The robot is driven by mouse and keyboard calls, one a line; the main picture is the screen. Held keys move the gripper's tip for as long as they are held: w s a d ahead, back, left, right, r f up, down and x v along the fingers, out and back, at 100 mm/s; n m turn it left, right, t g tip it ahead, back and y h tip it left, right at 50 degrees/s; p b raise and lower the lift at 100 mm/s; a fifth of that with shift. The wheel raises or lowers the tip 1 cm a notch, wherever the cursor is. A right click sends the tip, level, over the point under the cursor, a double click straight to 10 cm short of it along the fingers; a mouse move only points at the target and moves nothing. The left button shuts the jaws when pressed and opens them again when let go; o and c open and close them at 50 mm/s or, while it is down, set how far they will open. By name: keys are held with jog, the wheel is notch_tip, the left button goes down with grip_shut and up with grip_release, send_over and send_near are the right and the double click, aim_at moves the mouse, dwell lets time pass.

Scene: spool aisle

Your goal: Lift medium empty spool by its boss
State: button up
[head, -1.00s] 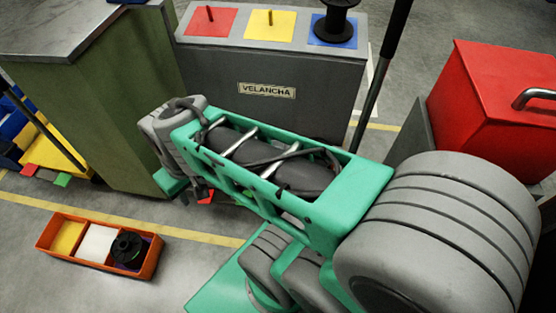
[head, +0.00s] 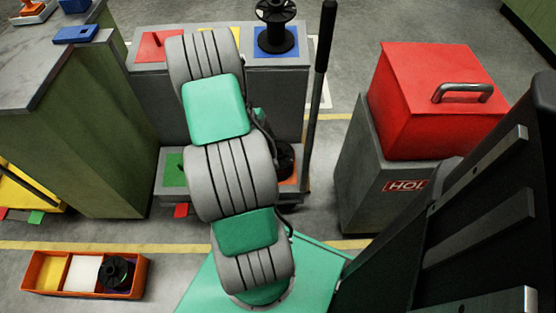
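A black spool (head: 276,30) stands upright on a blue square on top of the grey stepped stand (head: 278,90). A second dark spool (head: 285,158) sits on an orange square on the stand's lower step, partly hidden behind my arm. A third dark spool (head: 117,271) lies in the right compartment of the orange tray (head: 136,288) on the floor. I cannot tell which one is the medium empty spool. My arm rises in front of the stand. My gripper is out of sight, so its state does not show.
A red box (head: 425,105) with a metal handle sits on a grey block at the right. A dark upright pole (head: 321,80) stands beside the stand. A green cabinet (head: 90,150) is at the left. The tray also has yellow and white compartments. Floor around the tray is clear.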

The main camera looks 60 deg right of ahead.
aim_at(275, 149)
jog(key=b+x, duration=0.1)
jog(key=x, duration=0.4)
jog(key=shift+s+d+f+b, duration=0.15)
jog(key=shift+b, duration=0.2)
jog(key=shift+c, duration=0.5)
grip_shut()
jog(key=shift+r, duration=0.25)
